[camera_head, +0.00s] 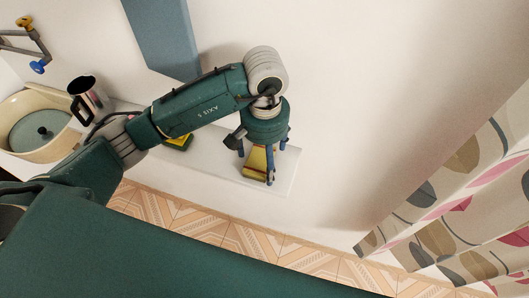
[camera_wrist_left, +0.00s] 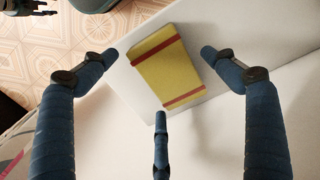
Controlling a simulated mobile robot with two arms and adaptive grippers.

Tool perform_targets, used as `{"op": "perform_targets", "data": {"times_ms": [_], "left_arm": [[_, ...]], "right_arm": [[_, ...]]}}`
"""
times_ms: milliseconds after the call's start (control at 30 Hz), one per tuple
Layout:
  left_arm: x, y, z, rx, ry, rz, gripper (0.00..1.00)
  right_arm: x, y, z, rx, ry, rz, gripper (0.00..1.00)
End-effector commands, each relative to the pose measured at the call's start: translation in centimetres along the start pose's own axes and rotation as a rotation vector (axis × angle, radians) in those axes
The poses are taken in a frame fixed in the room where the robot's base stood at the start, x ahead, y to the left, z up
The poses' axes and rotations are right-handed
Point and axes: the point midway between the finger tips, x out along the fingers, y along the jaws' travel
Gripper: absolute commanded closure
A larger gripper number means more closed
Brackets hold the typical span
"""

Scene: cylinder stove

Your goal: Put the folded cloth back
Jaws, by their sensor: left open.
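The folded cloth (camera_head: 254,163) is yellow with dark red stripes and lies flat on a white ledge (camera_head: 283,183), near its right end. In the left wrist view the cloth (camera_wrist_left: 172,70) shows whole, with a stripe near each end. My left gripper (camera_head: 264,166) points down over the cloth with its blue fingers spread. In the left wrist view the open fingers (camera_wrist_left: 161,76) stand around the cloth's outline, and nothing is held between them. Whether any fingertip touches the ledge I cannot tell.
Another yellow and dark item (camera_head: 180,142) sits on the ledge, partly hidden behind my left arm. A metal mug (camera_head: 90,97) and a cream round pot (camera_head: 22,150) are at the left. A patterned curtain (camera_head: 460,200) hangs at the right. Tiled floor (camera_head: 190,218) lies in front.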

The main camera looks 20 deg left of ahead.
Motion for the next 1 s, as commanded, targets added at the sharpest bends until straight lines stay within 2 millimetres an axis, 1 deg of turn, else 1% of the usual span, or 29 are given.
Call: {"op": "perform_targets", "data": {"times_ms": [67,167,267,400,600,800,1000], "left_arm": [[-0.4,0.0,0.0,0.0,-0.001,0.001,0.14],[-1.2,0.1,-0.2,0.001,0.006,0.002,0.14],[-3.1,0.0,-0.2,0.001,0.008,0.0,0.14],[-6.3,-0.1,-0.3,0.001,0.01,-0.001,0.14],[-9.7,-0.1,-0.1,0.0,0.006,-0.001,0.14],[-11.7,0.0,-0.1,-0.001,0.002,-0.001,0.14],[-12.2,0.0,0.0,0.0,-0.001,0.0,0.14]], "right_arm": [[-0.5,-0.1,-0.2,0.0,0.002,-0.001,0.6],[0.2,-0.2,-0.2,0.0,0.004,-0.003,0.6],[0.9,-0.4,-0.2,0.0,0.005,-0.004,0.6],[1.4,-0.5,-0.3,0.001,0.006,-0.006,0.6],[1.9,-0.5,-0.2,0.0,0.006,-0.005,0.6],[2.2,-0.5,-0.2,0.0,0.005,-0.005,0.6],[2.2,-0.4,-0.2,0.0,0.005,-0.004,0.6]]}}
